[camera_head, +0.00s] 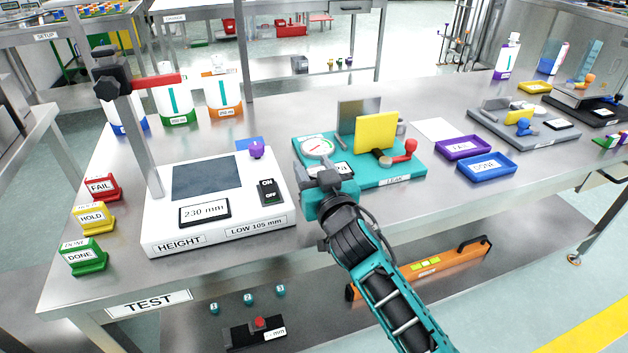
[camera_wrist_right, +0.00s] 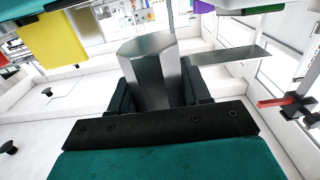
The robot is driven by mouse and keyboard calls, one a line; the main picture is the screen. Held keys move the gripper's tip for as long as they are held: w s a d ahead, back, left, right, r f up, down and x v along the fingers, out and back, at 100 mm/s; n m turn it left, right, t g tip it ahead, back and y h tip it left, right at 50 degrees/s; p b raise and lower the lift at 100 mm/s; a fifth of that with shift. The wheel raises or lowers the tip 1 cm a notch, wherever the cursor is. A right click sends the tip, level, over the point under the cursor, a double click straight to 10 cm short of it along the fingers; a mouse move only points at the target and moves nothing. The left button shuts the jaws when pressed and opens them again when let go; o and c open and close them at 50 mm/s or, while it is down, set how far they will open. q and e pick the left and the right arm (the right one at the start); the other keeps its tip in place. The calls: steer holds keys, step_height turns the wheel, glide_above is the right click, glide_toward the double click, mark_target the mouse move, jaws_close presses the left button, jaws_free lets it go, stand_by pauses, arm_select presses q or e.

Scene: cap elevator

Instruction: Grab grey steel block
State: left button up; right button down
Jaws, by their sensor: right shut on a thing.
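The grey steel block (camera_wrist_right: 150,72) is a six-sided, dark grey metal piece. In the right wrist view it stands between the two black fingers of my right gripper (camera_wrist_right: 158,98), which are shut on it. In the head view my right gripper (camera_head: 328,184) is at the front edge of the teal LEAK fixture (camera_head: 348,180), and the block's small grey top (camera_head: 328,178) shows at its tip. I cannot tell whether the block touches the surface below. My left gripper is not in view.
The white HEIGHT gauge (camera_head: 220,215) stands left of the gripper, with a grey post and red arm. A yellow plate (camera_head: 376,133) stands upright on the teal fixture. Purple (camera_head: 462,147) and blue (camera_head: 486,166) trays lie to the right. Bare table lies in front of them.

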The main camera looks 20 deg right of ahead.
arm_select(q)
steer(key=p, duration=0.1)
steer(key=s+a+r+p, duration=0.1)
steer(key=p, duration=0.1)
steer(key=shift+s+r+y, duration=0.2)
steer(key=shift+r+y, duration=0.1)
arm_select(e)
step_height(320, 180, up, 14)
